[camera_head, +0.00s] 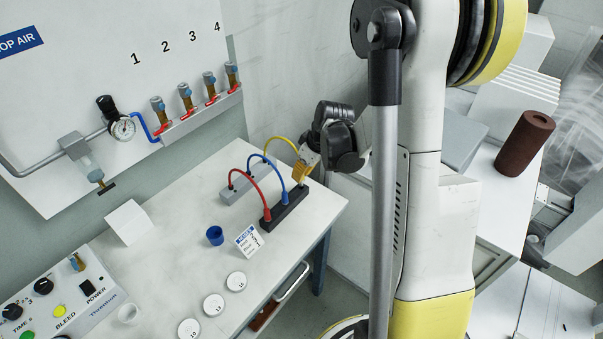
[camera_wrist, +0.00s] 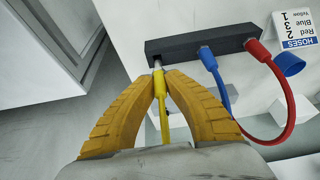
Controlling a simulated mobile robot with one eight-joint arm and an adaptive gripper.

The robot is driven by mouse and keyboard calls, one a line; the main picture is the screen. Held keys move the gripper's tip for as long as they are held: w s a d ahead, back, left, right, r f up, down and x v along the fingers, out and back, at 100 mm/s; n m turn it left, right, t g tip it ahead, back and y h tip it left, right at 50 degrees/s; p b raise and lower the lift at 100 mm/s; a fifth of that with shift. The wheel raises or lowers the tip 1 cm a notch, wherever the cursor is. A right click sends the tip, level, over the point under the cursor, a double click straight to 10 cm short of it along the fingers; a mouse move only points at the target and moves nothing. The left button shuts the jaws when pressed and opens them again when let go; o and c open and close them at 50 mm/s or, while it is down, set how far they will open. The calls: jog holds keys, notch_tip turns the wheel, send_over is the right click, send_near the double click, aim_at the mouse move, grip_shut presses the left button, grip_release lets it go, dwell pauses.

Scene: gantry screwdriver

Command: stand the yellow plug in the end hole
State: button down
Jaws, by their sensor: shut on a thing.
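The black block (camera_head: 285,210) lies on the white table and also shows in the wrist view (camera_wrist: 180,43). A red plug (camera_wrist: 254,48) and a blue plug (camera_wrist: 207,56) stand in it, with hoses arching to the grey block (camera_head: 233,196). My gripper (camera_head: 301,172) is over the black block's far end. In the wrist view its yellow fingers (camera_wrist: 160,80) are shut on the yellow plug (camera_wrist: 158,72). The plug's pale tip is at the block's free end hole; I cannot tell whether it is inside. The yellow hose (camera_head: 281,141) arches from the grey block to my gripper.
A hose card (camera_head: 249,241) and a blue cap (camera_head: 215,235) stand near the blocks. Several numbered white discs (camera_head: 213,304) lie toward the front. A white box (camera_head: 128,222) stands at left. The table edge is close right of the black block.

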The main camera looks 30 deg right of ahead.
jog(key=shift+f, duration=0.3)
jog(key=shift+f+b, duration=1.35)
jog(key=shift+b, duration=0.15)
jog(key=c, duration=1.5)
grip_release()
jog(key=v, duration=1.2)
